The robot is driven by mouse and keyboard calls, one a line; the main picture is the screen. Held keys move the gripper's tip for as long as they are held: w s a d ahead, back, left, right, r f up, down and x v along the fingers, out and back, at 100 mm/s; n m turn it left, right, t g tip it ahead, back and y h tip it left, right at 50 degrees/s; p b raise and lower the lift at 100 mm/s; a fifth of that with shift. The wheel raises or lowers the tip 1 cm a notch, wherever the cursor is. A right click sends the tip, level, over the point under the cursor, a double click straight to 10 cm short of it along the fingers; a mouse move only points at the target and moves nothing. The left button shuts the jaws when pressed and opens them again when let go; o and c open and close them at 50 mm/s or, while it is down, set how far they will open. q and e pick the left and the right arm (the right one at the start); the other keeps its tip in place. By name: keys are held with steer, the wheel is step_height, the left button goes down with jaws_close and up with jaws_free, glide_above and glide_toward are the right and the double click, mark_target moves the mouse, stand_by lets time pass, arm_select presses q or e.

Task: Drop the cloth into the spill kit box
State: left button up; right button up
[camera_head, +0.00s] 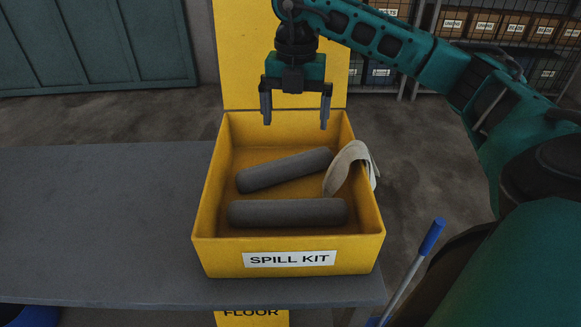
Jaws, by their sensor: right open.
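The spill kit box (288,258) is yellow, with its lid (235,62) standing open at the back and a "SPILL KIT" label on its front. The cloth (347,165) is pale beige and hangs over the box's right wall, part inside and part folded over the rim. Two grey rolls (285,212) lie inside on the floor of the box. My right gripper (295,118) is open and empty above the rear part of the box, up and left of the cloth and apart from it. My left gripper is out of view.
The box stands on a grey table (100,220), whose left part is bare. A blue-handled pole (431,237) leans near the table's right end. A yellow "FLOOR" sign (251,318) shows below the front edge. Shelves with boxes (485,24) stand behind at right.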

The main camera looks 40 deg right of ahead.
arm_select(q)
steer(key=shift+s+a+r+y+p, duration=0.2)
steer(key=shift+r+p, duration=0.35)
steer(key=shift+p, duration=0.4)
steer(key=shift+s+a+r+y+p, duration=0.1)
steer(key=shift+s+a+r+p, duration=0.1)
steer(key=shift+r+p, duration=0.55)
arm_select(e)
step_height(320, 180, up, 13)
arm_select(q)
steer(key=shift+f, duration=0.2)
arm_select(e)
steer(key=shift+f, duration=0.1)
